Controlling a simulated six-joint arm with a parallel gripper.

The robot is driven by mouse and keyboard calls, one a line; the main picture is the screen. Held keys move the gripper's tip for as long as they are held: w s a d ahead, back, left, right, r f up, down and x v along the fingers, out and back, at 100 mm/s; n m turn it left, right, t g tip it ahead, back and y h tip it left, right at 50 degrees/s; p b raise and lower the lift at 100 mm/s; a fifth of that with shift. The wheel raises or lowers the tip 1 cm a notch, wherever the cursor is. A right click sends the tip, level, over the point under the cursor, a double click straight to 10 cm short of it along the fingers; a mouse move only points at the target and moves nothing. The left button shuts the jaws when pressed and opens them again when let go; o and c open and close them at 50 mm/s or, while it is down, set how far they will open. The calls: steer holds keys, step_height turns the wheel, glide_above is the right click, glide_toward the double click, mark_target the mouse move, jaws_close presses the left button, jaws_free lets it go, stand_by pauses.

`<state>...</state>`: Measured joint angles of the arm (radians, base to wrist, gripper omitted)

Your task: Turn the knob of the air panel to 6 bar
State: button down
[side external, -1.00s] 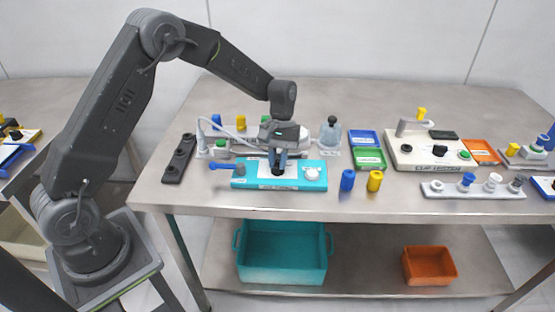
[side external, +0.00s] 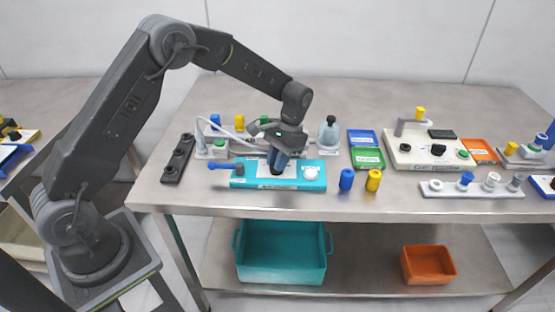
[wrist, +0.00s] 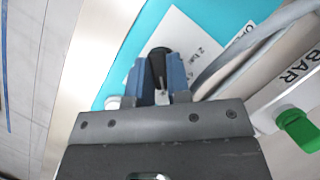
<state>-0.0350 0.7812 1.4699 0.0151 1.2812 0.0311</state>
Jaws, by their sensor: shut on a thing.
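The air panel (side external: 240,181) is a teal block lying near the front edge of the table, with a white label plate on top. Its black knob (wrist: 158,60) sits between the blue fingers of my gripper (wrist: 160,85) in the wrist view. My gripper (side external: 277,168) points down at the panel in the side view and is shut on the knob. My wrist leans to the right above it. A white round part (side external: 311,173) is on the panel's right end. The scale marks are partly hidden and too small to read.
A black strip (side external: 178,158) lies to the left. Blue (side external: 346,179) and yellow (side external: 373,180) cylinders stand to the right. Green (side external: 367,158) and blue (side external: 364,138) trays lie beyond.

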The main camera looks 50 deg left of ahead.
steer(key=shift+s+f, duration=0.15)
steer(key=shift+f, duration=0.05)
steer(key=c, duration=1.2)
jaws_free()
steer(key=shift+o, duration=0.6)
steer(key=shift+a, duration=0.1)
steer(key=shift+r, duration=0.15)
steer(key=shift+w+r, duration=0.35)
steer(key=shift+r, duration=0.1)
steer(key=v, duration=1.2)
steer(key=shift+w+r, duration=0.15)
steer(key=shift+r, duration=0.15)
steer(key=shift+r, duration=0.1)
